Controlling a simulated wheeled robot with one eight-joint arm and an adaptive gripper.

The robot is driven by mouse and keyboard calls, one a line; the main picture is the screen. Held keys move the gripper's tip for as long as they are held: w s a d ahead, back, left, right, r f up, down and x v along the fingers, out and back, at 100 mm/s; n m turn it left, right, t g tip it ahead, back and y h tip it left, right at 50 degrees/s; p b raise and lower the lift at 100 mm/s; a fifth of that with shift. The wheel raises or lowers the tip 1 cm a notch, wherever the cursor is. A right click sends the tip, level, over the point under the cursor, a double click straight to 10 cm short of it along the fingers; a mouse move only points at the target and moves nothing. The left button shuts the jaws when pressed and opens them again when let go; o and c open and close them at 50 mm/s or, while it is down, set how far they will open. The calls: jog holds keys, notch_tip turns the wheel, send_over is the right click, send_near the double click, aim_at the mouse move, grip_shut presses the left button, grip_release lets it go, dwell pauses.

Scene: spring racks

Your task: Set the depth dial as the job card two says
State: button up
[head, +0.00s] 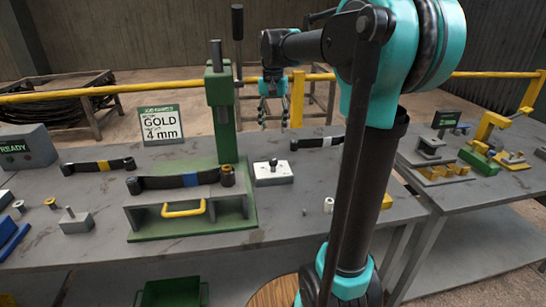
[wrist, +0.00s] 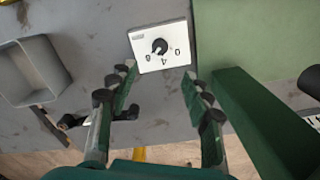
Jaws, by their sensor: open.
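The depth dial is a white square plate (head: 272,176) with a black knob on the bench, right of the green press. In the wrist view the dial plate (wrist: 161,62) lies ahead of my fingertips, with the figures 0 and 4 and another figure around its black knob (wrist: 160,46). The knob's exact setting is too small to tell.
The green press (head: 220,120) stands close left of the dial; its fixture holds a dark leaf spring with a blue band (head: 190,180). Gold-banded (head: 103,165) and white-banded (head: 325,143) springs lie on the bench. A READY box (head: 25,148) is at left. A second table stands right.

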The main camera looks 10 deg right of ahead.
aim_at(273, 160)
notch_tip(273, 160, down, 13)
jog(key=shift+r, duration=0.1)
dwell(0.3)
grip_shut()
